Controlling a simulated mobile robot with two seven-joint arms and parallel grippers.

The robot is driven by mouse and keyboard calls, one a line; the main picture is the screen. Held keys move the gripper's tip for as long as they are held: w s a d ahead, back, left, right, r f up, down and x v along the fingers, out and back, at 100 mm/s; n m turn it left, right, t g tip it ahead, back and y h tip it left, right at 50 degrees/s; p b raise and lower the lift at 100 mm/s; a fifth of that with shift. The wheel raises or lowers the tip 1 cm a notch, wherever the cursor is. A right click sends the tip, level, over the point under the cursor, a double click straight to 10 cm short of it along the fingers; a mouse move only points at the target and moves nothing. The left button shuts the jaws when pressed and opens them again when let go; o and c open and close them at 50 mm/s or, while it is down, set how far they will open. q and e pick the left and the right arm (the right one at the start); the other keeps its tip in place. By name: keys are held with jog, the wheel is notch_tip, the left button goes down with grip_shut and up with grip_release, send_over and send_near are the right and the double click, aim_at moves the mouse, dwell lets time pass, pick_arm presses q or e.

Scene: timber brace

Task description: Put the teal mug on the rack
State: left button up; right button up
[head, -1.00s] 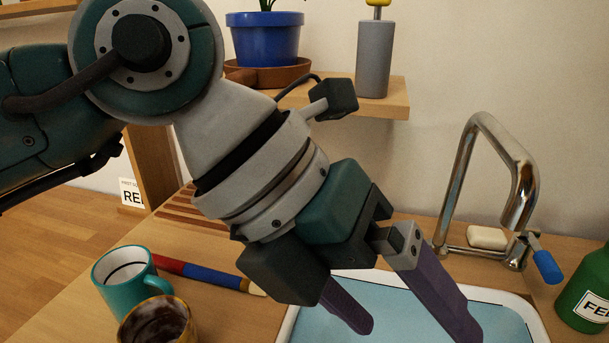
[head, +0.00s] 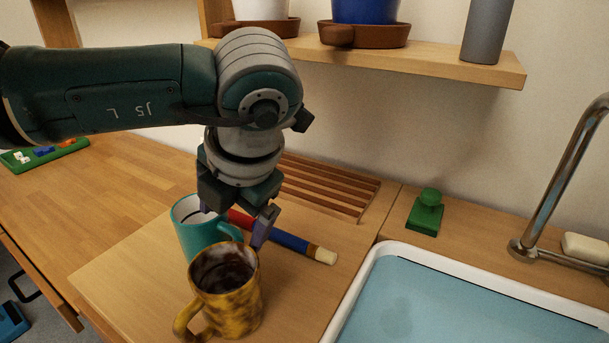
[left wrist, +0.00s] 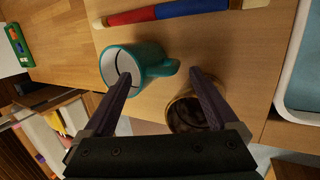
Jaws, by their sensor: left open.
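The teal mug (head: 190,238) stands upright on a wooden board (head: 130,270), partly hidden behind the yellow-brown mug. In the left wrist view the teal mug (left wrist: 138,62) shows its pale inside, with its handle towards the right. My left gripper (head: 232,228) points down, open and empty, just over the teal mug's handle side. In the left wrist view its two purple fingers (left wrist: 161,76) lie on either side of the handle; I cannot tell whether they touch it. The slatted wooden rack (head: 325,188) lies empty behind the gripper, against the wall. My right gripper is not in view.
The stained yellow mug (head: 240,305) stands close in front of the teal mug. A red and blue rod (head: 290,241) lies behind them. A basin (head: 470,300) of blue water is at right, a green block (head: 426,212) behind it. A shelf (head: 440,62) overhangs the back.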

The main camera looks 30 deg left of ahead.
pick_arm(q)
jog(key=shift+x, duration=1.1)
jog(key=shift+d, duration=0.1)
grip_shut()
